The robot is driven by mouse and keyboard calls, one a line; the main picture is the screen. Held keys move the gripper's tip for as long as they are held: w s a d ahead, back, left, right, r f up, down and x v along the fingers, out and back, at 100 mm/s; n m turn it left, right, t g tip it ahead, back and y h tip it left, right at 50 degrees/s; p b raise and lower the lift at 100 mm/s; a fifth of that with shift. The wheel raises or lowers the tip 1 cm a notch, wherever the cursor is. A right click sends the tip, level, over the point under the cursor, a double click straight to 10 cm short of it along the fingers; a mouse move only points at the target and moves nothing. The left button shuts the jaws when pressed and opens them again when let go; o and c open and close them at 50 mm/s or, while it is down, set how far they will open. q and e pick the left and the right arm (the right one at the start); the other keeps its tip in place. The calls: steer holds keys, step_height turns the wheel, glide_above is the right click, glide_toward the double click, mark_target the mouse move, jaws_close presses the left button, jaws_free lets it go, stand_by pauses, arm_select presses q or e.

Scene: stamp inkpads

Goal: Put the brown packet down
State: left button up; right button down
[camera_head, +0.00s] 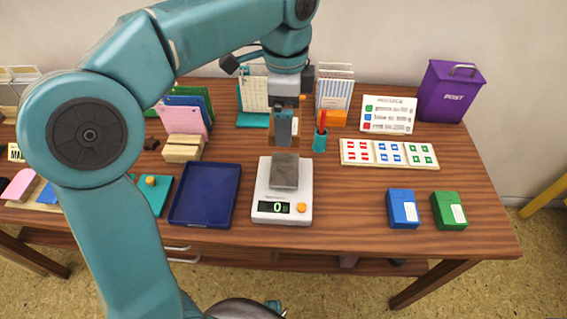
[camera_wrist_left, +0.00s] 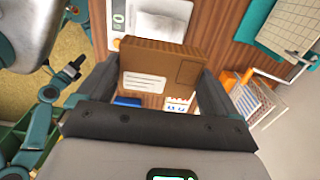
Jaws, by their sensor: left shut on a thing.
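The brown packet (camera_wrist_left: 160,62) is held between the two fingers of my left gripper (camera_wrist_left: 150,85) in the left wrist view, its white label showing. In the head view my left gripper (camera_head: 284,130) points down behind the white scale, and only thin brown edges of the packet (camera_head: 299,138) show beside it. The scale (camera_head: 264,193) has a grey pan (camera_head: 285,171) and its display reads 0. The packet appears to be off the pan, above the table. My right gripper is not in view.
A dark blue tray (camera_head: 206,195) lies left of the scale. Blue (camera_head: 402,208) and green (camera_head: 449,211) boxes stand to the right. A teal pen cup (camera_head: 320,141), a stamp sheet (camera_head: 390,153) and a purple post box (camera_head: 450,92) are behind. Table between scale and boxes is clear.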

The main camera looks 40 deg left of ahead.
arm_select(q)
steer(key=b, duration=0.2)
glide_toward(284, 189)
steer(key=w, duration=0.1)
steer(key=w+a, duration=0.2)
steer(key=shift+w+a+r, duration=0.1)
steer(key=shift+w+r, duration=0.15)
steer(key=shift+r, duration=0.1)
step_height(284, 189, down, 4)
steer(key=shift+s+r+b, duration=0.1)
steer(key=shift+r+b, duration=0.05)
steer(key=shift+b, duration=0.4)
steer(key=shift+f, duration=0.2)
